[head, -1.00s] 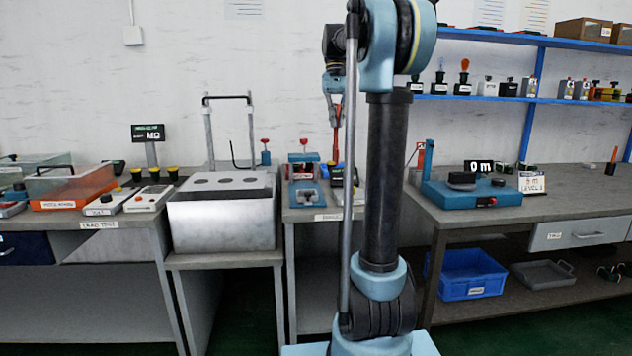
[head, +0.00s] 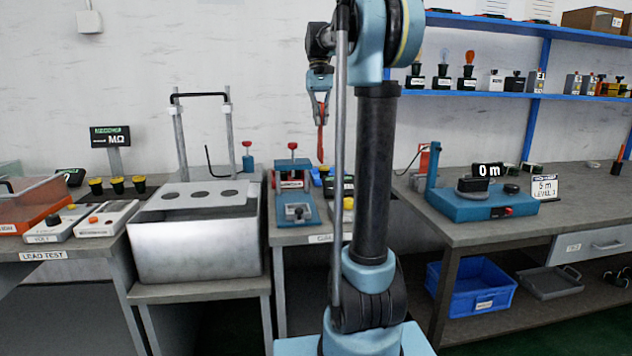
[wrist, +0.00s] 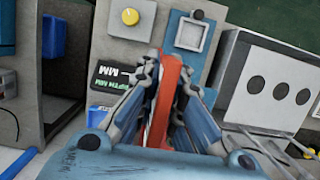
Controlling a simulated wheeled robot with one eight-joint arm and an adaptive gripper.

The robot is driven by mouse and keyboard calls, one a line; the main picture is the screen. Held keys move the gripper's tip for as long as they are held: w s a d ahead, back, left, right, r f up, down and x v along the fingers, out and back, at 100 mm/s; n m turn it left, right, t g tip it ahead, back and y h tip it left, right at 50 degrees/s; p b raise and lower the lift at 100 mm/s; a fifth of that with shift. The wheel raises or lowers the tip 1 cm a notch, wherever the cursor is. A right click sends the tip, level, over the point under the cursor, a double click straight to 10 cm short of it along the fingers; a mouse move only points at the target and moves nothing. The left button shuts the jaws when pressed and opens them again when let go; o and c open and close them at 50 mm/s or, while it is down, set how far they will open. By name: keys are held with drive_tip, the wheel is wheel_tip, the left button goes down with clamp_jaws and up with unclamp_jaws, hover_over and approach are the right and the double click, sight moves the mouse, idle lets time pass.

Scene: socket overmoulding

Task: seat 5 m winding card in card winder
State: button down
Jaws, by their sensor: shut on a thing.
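My gripper (head: 321,100) is shut on a flat red piece (head: 321,143), which looks like the winding card and hangs edge-on below the fingers. The wrist view shows the red piece (wrist: 165,105) upright between my two fingers (wrist: 172,80). No writing on it is readable. The card winder (head: 482,203) is a blue machine on the right bench, with a dark round part on top and a display (head: 488,171) reading 0 m. A white sign (head: 545,188) reading 5 m, level 1 stands at its right end. My gripper is well left of the winder and higher.
A metal box with round holes (head: 198,245) and a blue fixture (head: 294,205) stand on the left benches. Blue shelves (head: 480,93) with small parts hang above the right bench (head: 590,215).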

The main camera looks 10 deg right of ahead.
sight(319, 131)
wheel_tip(319, 131, down, 17)
drive_tip(key=shift+r, duration=0.15)
idle(0.5)
drive_tip(key=c, duration=2.1)
unclamp_jaws()
drive_tip(key=o, duration=0.4)
drive_tip(key=v, duration=1.2)
drive_tip(key=shift+s+r, duration=0.1)
